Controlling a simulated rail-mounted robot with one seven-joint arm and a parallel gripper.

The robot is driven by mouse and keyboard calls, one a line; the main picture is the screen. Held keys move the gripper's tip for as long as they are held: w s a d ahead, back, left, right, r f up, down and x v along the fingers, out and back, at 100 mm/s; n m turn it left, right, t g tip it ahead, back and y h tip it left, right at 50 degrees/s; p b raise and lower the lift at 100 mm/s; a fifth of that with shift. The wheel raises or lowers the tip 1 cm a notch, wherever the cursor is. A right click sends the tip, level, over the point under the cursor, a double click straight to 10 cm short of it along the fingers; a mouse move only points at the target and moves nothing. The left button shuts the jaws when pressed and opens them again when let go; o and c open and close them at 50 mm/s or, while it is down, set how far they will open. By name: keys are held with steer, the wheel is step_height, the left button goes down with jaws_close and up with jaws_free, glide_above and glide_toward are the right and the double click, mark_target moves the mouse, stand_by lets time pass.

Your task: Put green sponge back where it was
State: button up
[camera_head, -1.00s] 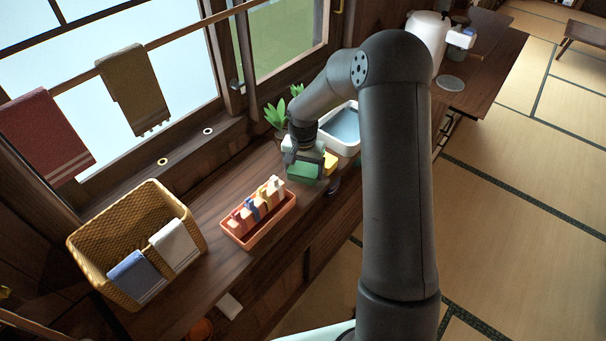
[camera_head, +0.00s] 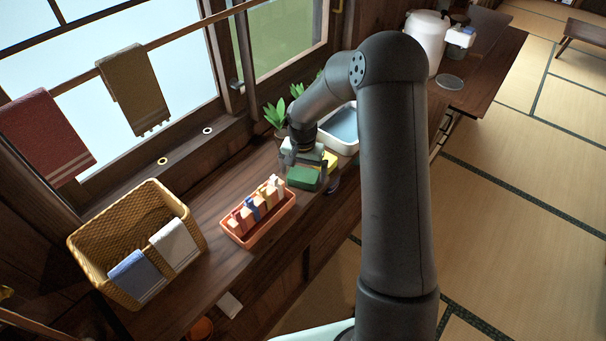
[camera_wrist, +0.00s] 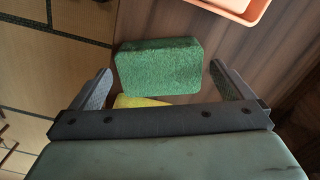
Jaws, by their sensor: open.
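The green sponge (camera_head: 303,177) rests on the dark wooden counter, just right of the orange tray. In the wrist view the green sponge (camera_wrist: 159,66) lies flat in front of my open gripper (camera_wrist: 160,82), between the lines of the two fingers and touching neither. A yellow sponge (camera_wrist: 140,101) shows partly beneath my gripper, next to the green one; the rest of it is hidden. It also shows in the head view (camera_head: 331,160). My gripper (camera_head: 302,160) is low over the counter, behind the green sponge.
The orange tray (camera_head: 254,235) holds several upright coloured pieces. A wicker basket (camera_head: 172,201) with cloths stands at the left. A potted plant (camera_head: 277,117) and a white basin (camera_head: 349,148) of water are close behind my gripper. Bare counter (camera_head: 215,215) lies between basket and tray.

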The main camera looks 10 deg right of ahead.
mark_target(303, 175)
step_height(303, 175, up, 10)
steer(key=b, duration=0.1)
steer(key=s+r+n, duration=0.3)
steer(key=s+r, duration=0.1)
steer(key=s, duration=1.1)
steer(key=s+r+n, duration=0.3)
steer(key=s+r, duration=0.1)
steer(key=s, duration=1.2)
steer(key=shift+t, duration=0.3)
steer(key=shift+a, duration=0.1)
